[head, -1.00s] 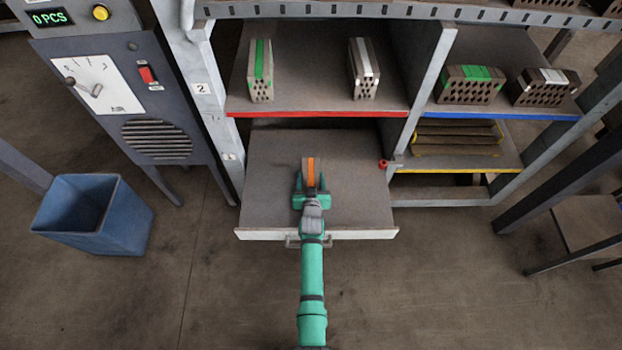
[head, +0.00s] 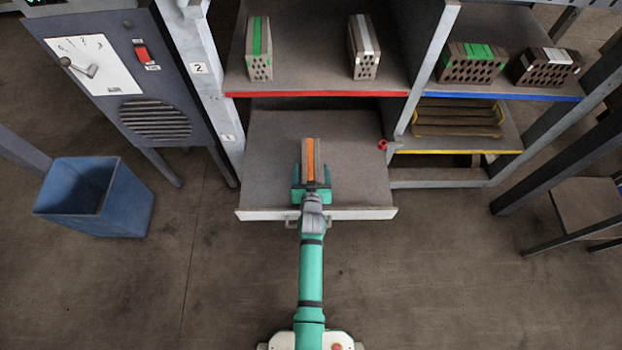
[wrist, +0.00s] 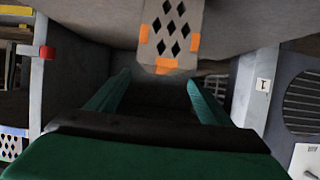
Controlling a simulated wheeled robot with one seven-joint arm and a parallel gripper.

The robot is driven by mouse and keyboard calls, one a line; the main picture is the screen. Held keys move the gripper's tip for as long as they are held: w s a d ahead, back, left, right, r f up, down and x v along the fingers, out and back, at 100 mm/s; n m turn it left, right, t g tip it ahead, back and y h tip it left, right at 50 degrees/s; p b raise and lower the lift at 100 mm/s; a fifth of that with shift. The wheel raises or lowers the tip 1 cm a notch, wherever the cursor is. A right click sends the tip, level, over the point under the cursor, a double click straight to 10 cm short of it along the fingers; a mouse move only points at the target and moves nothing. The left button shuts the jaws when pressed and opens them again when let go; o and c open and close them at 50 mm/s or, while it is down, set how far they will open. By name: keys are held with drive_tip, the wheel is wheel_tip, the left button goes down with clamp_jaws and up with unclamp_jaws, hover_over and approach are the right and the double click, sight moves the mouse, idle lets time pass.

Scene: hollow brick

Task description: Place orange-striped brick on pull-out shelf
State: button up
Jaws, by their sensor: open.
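The orange-striped brick (head: 310,155) lies on the pull-out shelf (head: 358,165), about mid-width, with its long side running front to back. In the wrist view its perforated end face with orange marks (wrist: 168,38) shows at the top, and the picture is upside down. My green gripper (head: 312,174) is open at the brick's front end, with a finger on each side and gaps between. In the wrist view the open fingers (wrist: 158,88) hold nothing. The brick's underside is hidden.
Above is a red-edged shelf (head: 310,75) with a green-striped and a white-striped brick. A blue-edged shelf (head: 515,88) at right holds two more. A small red part (head: 382,145) sits at the pull-out shelf's right side. A blue bin (head: 95,200) stands left on open floor.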

drive_tip(key=s+f+v, duration=0.1)
drive_tip(key=f+v, duration=0.2)
drive_tip(key=v, duration=2.5)
drive_tip(key=s+r+t, duration=0.1)
drive_tip(key=s+r, duration=1.4)
drive_tip(key=shift+a+r+t, duration=0.2)
drive_tip(key=shift+t, duration=0.2)
